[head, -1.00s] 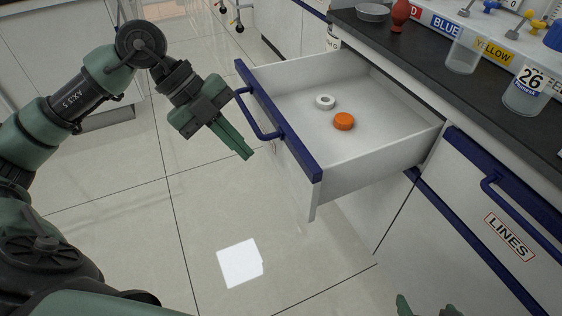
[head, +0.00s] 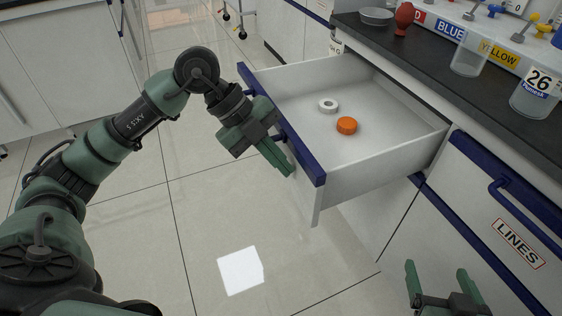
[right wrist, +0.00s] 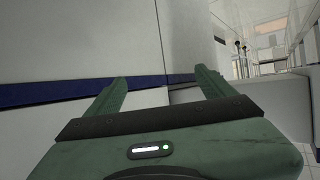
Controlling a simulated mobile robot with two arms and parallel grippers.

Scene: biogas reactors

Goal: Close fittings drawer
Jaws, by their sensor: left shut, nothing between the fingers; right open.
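The fittings drawer (head: 372,170) stands pulled out from the cabinet, with a white body and a blue front edge. A white ring (head: 328,105) and an orange cap (head: 347,126) lie inside it. My left gripper (head: 285,170) is shut and empty at the outer side of the drawer front, overlapping the blue handle, which it mostly hides. I cannot tell whether it touches the front. My right gripper (head: 438,275) is open and empty at the lower right, below the drawer. In the right wrist view its fingers (right wrist: 160,88) point at white cabinet faces with a blue strip.
A drawer labelled LINES (head: 517,243) is shut to the right. The dark counter (head: 450,95) above holds a metal bowl (head: 376,16), a red bulb (head: 403,17) and clear beakers (head: 533,97). The tiled floor (head: 200,220) before the drawer is clear.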

